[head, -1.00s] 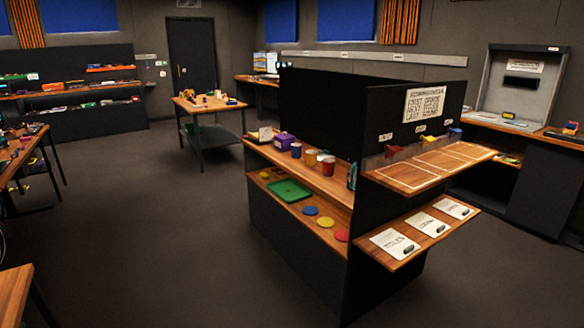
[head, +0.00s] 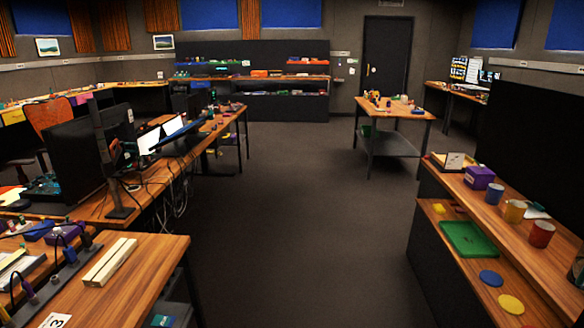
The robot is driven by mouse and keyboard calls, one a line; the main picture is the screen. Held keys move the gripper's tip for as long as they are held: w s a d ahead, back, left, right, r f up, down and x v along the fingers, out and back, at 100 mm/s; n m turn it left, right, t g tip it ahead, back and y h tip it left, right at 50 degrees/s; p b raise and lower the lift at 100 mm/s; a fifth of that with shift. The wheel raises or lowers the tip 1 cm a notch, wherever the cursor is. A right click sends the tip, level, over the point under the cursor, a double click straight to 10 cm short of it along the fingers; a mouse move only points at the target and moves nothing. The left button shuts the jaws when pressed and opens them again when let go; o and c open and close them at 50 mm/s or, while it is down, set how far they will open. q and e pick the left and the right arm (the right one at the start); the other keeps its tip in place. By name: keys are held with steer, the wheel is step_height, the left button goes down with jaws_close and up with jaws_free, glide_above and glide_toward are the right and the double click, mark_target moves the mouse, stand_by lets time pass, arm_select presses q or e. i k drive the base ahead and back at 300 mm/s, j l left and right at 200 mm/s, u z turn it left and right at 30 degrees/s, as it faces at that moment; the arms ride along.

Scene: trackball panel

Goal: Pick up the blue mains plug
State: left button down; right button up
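At the lower left, a dark power strip (head: 52,284) lies on a wooden bench, with several small plugs and cords along it. A bluish plug (head: 86,241) stands near its far end. A purplish plug (head: 30,294) stands nearer me. Neither of my grippers is in view.
A pale wooden bar (head: 110,262) lies on the bench (head: 150,262) beside the strip. Behind it is a desk with a monitor (head: 80,160) and hanging cables. A shelf unit with a green tray (head: 468,238) stands right. The floor (head: 300,220) between is clear.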

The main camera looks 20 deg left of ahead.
mark_target(68, 253)
steer(key=i+u, duration=0.15)
steer(key=i, duration=0.7)
steer(key=i+u, duration=0.15)
steer(key=i, duration=0.7)
steer(key=i+l+u, duration=0.15)
steer(key=i, duration=0.7)
steer(key=u, duration=1.6)
steer(key=i, duration=0.05)
